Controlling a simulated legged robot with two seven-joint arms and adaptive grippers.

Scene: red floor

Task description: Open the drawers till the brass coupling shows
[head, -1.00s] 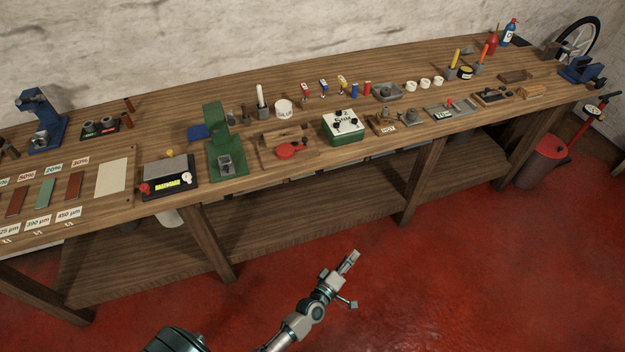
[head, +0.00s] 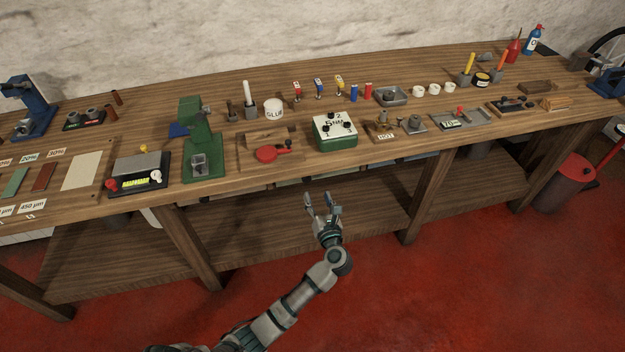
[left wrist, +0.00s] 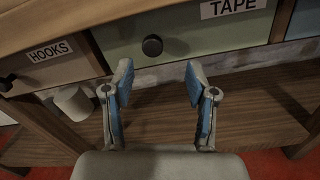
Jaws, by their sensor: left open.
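In the left wrist view a green drawer front (left wrist: 190,35) has a round black knob (left wrist: 152,45) and a label (left wrist: 233,7) reading TAPE. A paler drawer front (left wrist: 55,72) to its left is labelled HOOKS and has a dark knob (left wrist: 7,83). Both drawers look shut. My left gripper (left wrist: 160,82) is open and empty, its fingertips just below the green drawer's knob. In the head view the left gripper (head: 322,200) is in front of the bench, below the tabletop edge. No brass coupling can be made out. My right gripper is not in view.
The wooden bench top (head: 215,105) overhangs the drawers and carries many tools, including a green press (head: 200,150) and a green box (head: 335,132). A lower shelf (head: 270,220) and bench legs (head: 430,195) stand below. Red floor (head: 450,290) in front is clear.

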